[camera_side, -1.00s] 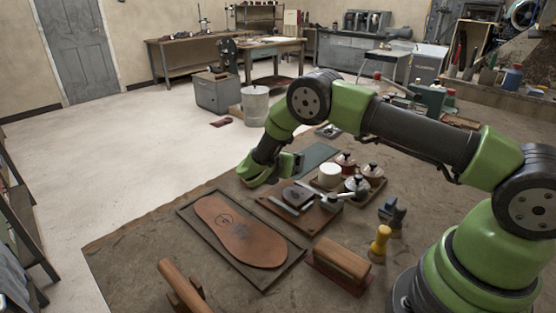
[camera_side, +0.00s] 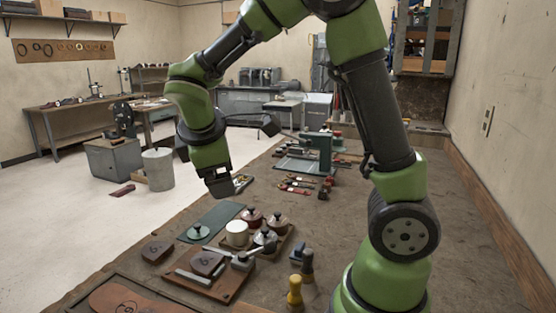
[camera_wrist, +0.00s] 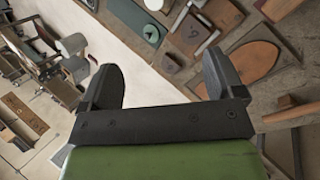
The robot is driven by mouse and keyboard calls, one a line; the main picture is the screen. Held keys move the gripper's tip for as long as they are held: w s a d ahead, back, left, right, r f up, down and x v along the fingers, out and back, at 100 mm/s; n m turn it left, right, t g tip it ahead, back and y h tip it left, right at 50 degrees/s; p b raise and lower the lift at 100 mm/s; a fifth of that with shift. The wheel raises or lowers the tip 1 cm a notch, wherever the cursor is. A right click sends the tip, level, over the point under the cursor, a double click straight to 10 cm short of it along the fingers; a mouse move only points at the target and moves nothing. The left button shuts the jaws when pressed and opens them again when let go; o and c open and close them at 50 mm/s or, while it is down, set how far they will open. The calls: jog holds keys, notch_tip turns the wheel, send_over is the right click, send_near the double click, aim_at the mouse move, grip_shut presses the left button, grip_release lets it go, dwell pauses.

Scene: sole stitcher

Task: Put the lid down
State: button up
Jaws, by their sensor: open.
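A round grey-green lid (camera_side: 198,231) with a dark knob lies on the dark green mat (camera_side: 222,216). The lid also shows near the top of the wrist view (camera_wrist: 151,34). My gripper (camera_side: 226,187) is raised above the work, beyond the mat and clear of the lid. In the wrist view its two fingers stand wide apart with nothing between them. A white pot (camera_side: 237,234) stands to the right of the lid, on a tray with several lidded jars (camera_side: 278,222).
A wooden board (camera_side: 218,285) with metal tools and a dark piece lies in front of the tray. A brown sole (camera_side: 118,301) lies at the lower left. A yellow-handled tool (camera_side: 295,293) stands at the right. A green machine (camera_side: 318,150) stands farther back.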

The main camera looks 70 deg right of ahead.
jog(key=s+a+r+m+t+y, duration=0.2)
jog(key=s+a+r+m+y, duration=0.1)
jog(key=s, duration=0.4)
jog(key=s+a+r+m+t+y, duration=0.3)
jog(key=s+a+m+y, duration=0.2)
jog(key=s+m, duration=0.2)
jog(key=shift+s+a+m+t, duration=0.25)
jog(key=shift+s+m+t, duration=0.1)
jog(key=shift+m, duration=0.45)
